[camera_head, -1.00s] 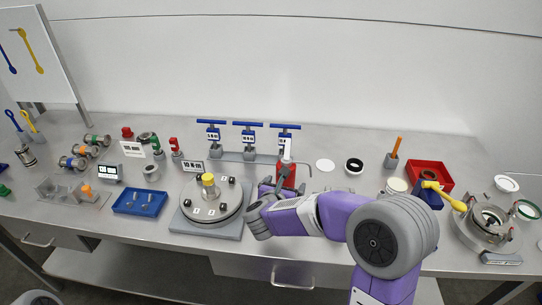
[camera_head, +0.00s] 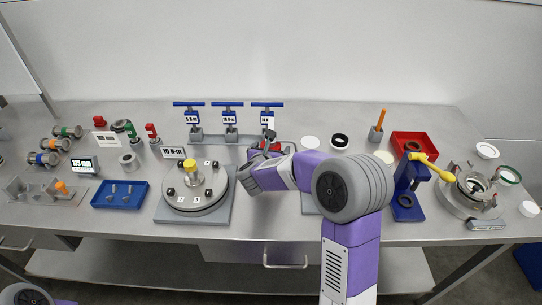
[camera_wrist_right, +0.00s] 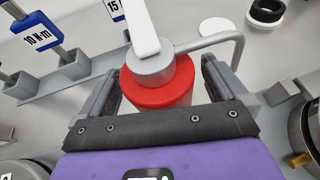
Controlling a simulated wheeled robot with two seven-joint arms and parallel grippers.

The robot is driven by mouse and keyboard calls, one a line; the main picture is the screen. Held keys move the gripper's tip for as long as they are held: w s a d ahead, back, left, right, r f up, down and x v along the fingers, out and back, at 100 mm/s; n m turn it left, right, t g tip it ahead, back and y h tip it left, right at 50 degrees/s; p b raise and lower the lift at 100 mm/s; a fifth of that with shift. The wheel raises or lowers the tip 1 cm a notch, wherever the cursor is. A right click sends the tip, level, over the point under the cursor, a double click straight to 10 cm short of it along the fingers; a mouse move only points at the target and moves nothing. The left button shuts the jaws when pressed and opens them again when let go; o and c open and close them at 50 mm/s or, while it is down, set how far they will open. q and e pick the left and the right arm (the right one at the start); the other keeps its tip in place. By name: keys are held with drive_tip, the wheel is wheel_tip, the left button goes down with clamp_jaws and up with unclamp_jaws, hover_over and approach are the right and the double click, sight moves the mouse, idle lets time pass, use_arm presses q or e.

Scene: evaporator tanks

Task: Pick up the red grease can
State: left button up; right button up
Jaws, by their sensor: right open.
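The red grease can (camera_wrist_right: 158,92) stands upright on the bench, with a grey cap and a white top piece. In the right wrist view it sits between the two fingers of my right gripper (camera_wrist_right: 161,76), which is open with a finger on each side of it. I cannot tell whether either finger touches it. My left gripper is out of view.
Blue-handled T-shaped tools (camera_head: 230,118) stand in a row behind the can. A round plate fixture (camera_head: 213,198) is to the left, with a blue tray (camera_head: 120,205) farther left. A red tray (camera_head: 430,143) and a blue stand (camera_head: 409,214) are to the right.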

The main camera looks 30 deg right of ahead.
drive_tip(key=shift+c, duration=0.5)
drive_tip(key=shift+r, duration=0.1)
drive_tip(key=c, duration=1.2)
